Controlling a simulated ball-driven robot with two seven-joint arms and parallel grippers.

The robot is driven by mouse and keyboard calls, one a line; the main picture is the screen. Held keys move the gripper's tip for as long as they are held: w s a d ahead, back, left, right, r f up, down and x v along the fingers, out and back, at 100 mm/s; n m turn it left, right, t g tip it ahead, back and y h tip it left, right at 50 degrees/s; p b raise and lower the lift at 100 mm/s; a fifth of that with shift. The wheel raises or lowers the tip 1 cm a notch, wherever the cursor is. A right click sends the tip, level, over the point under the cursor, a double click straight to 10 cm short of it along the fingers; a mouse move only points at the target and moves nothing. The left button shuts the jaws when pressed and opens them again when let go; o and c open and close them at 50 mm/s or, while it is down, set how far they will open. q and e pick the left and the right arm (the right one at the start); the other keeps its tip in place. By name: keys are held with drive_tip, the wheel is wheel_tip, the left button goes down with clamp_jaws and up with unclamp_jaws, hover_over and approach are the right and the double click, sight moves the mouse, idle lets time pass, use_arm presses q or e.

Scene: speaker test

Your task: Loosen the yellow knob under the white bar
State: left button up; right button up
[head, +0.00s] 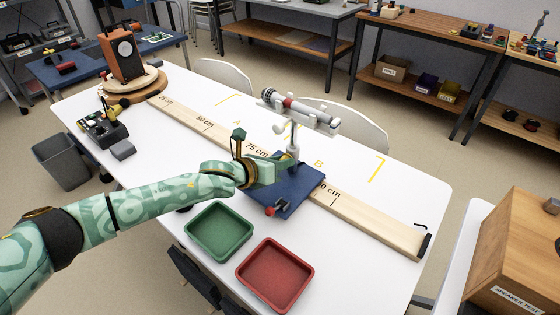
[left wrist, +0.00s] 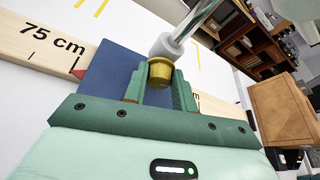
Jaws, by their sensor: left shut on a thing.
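The yellow knob (left wrist: 160,73) shows in the left wrist view between the two green fingers of my left gripper (left wrist: 160,88). The gripper is shut on it. A pale grey collar on a metal post (left wrist: 195,25) is just beyond the knob. In the head view my left gripper (head: 284,166) is at the post's foot, above the blue plate (head: 299,192), and the knob is hidden or too small to make out. The white bar (head: 325,121) is at the top of the post and carries a grey microphone (head: 285,101). My right gripper is not in view.
The blue plate lies across a wooden rail (head: 365,220) with centimetre marks. A green tray (head: 219,258) and a red tray (head: 300,297) are at the near edge. A speaker (head: 122,52) stands at the far left. The table right of the rail is clear.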

use_arm(q)
drive_tip(key=shift+f, duration=0.1)
idle(0.4)
drive_tip(key=o, duration=1)
drive_tip(key=shift+s+a+r+p, duration=0.25)
drive_tip(key=shift+r+p, duration=0.05)
drive_tip(key=p+v, duration=0.6)
drive_tip(key=v, duration=0.9)
drive_tip(key=shift+s+a, duration=0.15)
drive_tip(key=shift+a, duration=0.2)
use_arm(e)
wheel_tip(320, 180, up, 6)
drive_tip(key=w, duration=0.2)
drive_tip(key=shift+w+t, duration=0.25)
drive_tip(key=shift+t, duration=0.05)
